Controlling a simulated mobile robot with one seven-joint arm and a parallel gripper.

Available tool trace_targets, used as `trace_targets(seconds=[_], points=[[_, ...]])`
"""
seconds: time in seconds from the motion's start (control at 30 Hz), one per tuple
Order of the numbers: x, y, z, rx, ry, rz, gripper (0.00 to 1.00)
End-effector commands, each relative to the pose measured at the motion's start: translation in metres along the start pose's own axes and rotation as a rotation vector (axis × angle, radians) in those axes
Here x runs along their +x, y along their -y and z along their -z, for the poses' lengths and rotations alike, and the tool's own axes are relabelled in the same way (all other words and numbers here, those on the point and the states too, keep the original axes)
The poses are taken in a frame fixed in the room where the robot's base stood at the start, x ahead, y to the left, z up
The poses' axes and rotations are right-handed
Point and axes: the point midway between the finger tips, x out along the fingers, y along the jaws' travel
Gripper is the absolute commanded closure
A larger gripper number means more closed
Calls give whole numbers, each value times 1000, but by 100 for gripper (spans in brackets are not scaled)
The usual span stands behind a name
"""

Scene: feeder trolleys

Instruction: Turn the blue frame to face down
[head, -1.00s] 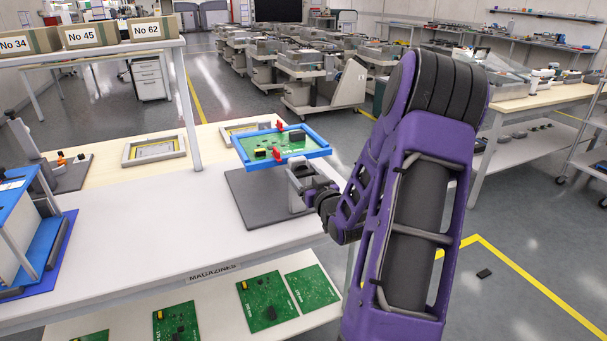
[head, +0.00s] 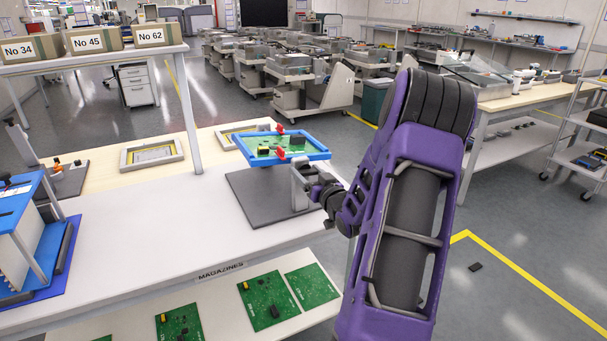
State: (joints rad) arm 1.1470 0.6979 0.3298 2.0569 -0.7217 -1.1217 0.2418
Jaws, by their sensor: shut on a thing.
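The blue frame (head: 318,156) sits raised on a grey stand (head: 250,203) at the back right of the white table. It holds a green circuit board (head: 262,161) with its component side facing up, and the frame is close to level. Two red clips (head: 280,154) show at its near and far sides. My gripper (head: 312,188) is at the near right side of the stand, just below the frame's near right corner. It is shut on a part there beside the grey upright (head: 298,187); the arm's end hides just what it grips.
A blue and white rack (head: 22,235) stands at the table's left. Green boards (head: 268,300) lie on the shelf below. A rack post (head: 188,105) rises left of the frame. Bare white tabletop lies left of the stand.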

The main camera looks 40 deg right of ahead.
Motion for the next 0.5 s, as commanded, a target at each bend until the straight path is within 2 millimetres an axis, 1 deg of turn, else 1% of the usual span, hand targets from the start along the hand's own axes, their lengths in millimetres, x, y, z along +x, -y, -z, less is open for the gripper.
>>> trace_targets(seconds=[0.27, 0.3, 0.37, 0.4, 0.43, 0.5], points=[[0, 1, 0, 1, 1, 3, 100], [0, 1, 0, 1, 1, 3, 20], [0, 1, 0, 1, 1, 3, 9], [0, 1, 0, 1, 1, 3, 2], [0, 1, 0, 1, 1, 3, 0], [0, 1, 0, 1, 1, 2, 0]])
